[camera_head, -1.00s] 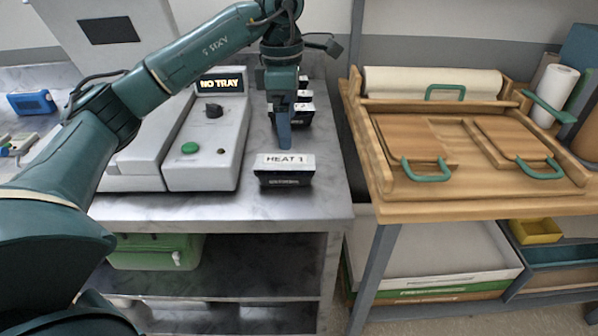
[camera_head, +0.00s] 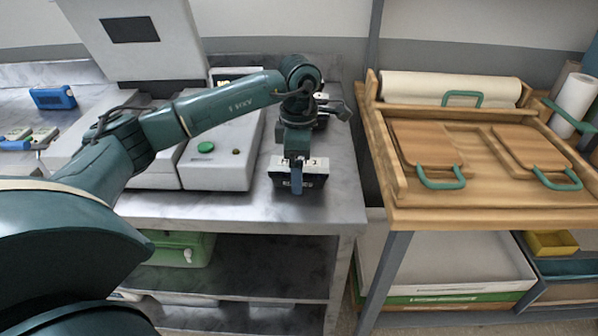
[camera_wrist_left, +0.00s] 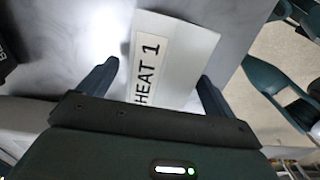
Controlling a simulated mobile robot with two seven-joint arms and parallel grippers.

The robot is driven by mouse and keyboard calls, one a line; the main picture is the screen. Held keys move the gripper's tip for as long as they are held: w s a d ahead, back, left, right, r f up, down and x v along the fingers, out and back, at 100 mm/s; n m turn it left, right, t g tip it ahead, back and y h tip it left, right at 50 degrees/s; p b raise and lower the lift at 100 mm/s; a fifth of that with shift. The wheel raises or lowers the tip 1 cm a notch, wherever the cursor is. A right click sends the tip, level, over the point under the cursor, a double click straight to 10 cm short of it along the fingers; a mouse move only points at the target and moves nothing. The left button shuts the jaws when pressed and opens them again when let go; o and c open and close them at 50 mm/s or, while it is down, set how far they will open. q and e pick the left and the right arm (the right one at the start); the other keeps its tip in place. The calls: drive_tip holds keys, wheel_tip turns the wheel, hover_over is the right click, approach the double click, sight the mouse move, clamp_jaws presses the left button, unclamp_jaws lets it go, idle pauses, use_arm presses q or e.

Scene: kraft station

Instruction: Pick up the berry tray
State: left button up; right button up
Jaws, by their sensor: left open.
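No berries show in either view, so I cannot tell which thing is the berry tray. A small black box with a white top labelled HEAT 1 (camera_head: 283,183) stands near the front edge of the grey counter. Its white top (camera_wrist_left: 177,47) fills the middle of the left wrist view. My left gripper (camera_head: 297,188) points down right over this box and hides part of its label. In the left wrist view its open fingers (camera_wrist_left: 158,72) are on either side of the white top, with gaps. I cannot tell the height left between them. My right gripper is not in view.
A grey machine (camera_head: 222,150) with a green button stands left of the box. Another dark item (camera_head: 322,115) is partly hidden behind my wrist. A wooden bench (camera_head: 480,213) with green-handled boards stands right, across a gap. A green container (camera_head: 175,247) sits on the shelf below.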

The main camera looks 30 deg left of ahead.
use_arm(q)
drive_tip(key=shift+f, duration=0.45)
drive_tip(key=c, duration=1.1)
drive_tip(key=shift+r, duration=0.1)
drive_tip(key=shift+c, duration=0.2)
